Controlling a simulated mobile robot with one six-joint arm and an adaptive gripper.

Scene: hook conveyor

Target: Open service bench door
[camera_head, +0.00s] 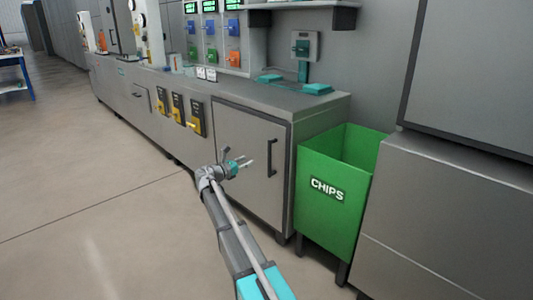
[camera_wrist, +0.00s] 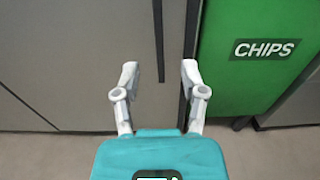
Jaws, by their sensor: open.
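The service bench (camera_head: 310,101) is a long grey metal cabinet with a worktop. Its door (camera_head: 235,155) is a grey panel at the bench's near end and looks shut. A dark vertical handle (camera_head: 271,158) sits near the door's right edge. My gripper (camera_head: 248,163) is open and empty, in front of the door and to the left of the handle in the head view. In the wrist view the handle (camera_wrist: 159,40) runs down from the top edge, beyond and between the open fingertips (camera_wrist: 160,70). I see no contact between them.
A green bin marked CHIPS (camera_head: 330,222) stands on legs just right of the bench. A grey cabinet (camera_head: 450,215) is right of it. Yellow-handled switches (camera_head: 178,109) are on the bench front left of the door. The floor at left (camera_head: 90,190) is clear.

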